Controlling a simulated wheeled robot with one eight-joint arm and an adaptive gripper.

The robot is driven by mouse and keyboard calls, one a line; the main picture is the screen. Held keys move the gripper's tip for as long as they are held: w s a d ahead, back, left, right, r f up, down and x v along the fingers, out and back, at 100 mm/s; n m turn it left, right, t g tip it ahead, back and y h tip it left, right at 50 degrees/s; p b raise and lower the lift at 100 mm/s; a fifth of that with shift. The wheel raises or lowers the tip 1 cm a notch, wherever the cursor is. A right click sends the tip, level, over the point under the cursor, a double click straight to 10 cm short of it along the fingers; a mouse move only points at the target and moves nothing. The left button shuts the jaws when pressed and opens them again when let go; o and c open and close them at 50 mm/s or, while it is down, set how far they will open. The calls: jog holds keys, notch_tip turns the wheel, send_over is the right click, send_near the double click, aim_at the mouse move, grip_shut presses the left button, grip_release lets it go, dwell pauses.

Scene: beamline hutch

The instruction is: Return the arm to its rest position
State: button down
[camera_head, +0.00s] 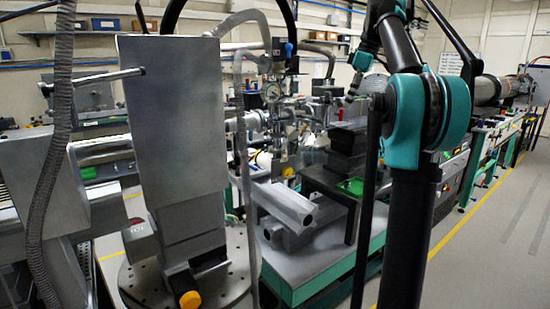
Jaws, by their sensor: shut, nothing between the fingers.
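My arm (408,230) stands at the right of the head view, with black links and teal joint covers. A large teal joint (449,112) is in the upper right. From it a black link rises to the top edge of the picture. I cannot make out the gripper's fingers anywhere in this view. I see no object held by the arm.
A tall grey metal block (172,115) stands at the left on a round perforated plate (215,290). A grey hose (50,190) hangs at far left. Square metal tubes (287,207) lie on a teal-edged bench (310,285). Clear floor (495,250) lies right.

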jog(key=s+a+f+m+h, duration=0.1)
jog(key=s+f+m, duration=0.15)
jog(key=f, duration=0.65)
jog(key=s+a+f+m+t, duration=0.15)
jog(key=s+f, duration=0.25)
jog(key=f, duration=0.5)
jog(key=s+a+f+m+h, duration=0.1)
jog(key=s+f+m, duration=0.2)
jog(key=f, duration=0.6)
jog(key=s+a+f+m+t+h, duration=0.1)
jog(key=s+f+m, duration=0.4)
jog(key=s+f, duration=1.6)
jog(key=shift+a+f, duration=0.35)
jog(key=shift+f, duration=0.25)
